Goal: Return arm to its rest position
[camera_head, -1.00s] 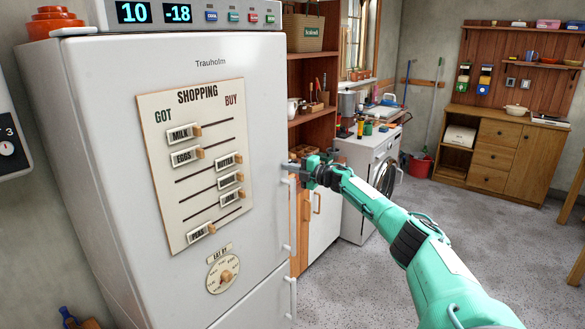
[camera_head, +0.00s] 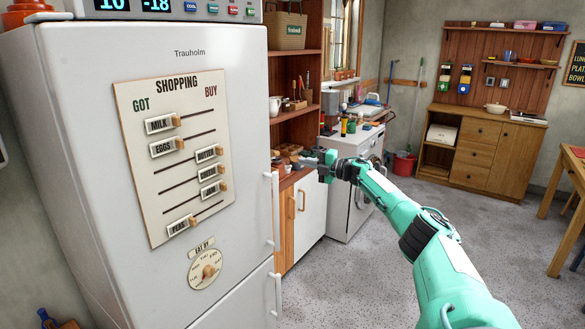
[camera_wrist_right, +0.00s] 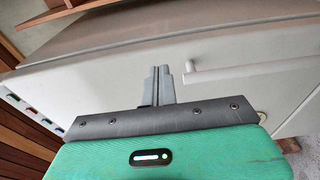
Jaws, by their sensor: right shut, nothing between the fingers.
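My right arm comes in from the lower right of the head view, green with dark joints. Its gripper (camera_head: 312,160) is beside the fridge's right edge, to the right of the upper door handle in the picture. In the right wrist view the two grey fingers (camera_wrist_right: 161,85) are together with nothing between them. The white fridge handle (camera_wrist_right: 240,68) shows to the right of the fingertips, apart from them. My left gripper is not in view.
The white fridge (camera_head: 90,255) fills the left, with a shopping board (camera_head: 172,155) of sliders. Behind my gripper are wooden shelves (camera_head: 297,124) and a washing machine (camera_head: 345,200). A wooden sideboard (camera_head: 483,150) stands farther back. The speckled floor is clear in the middle.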

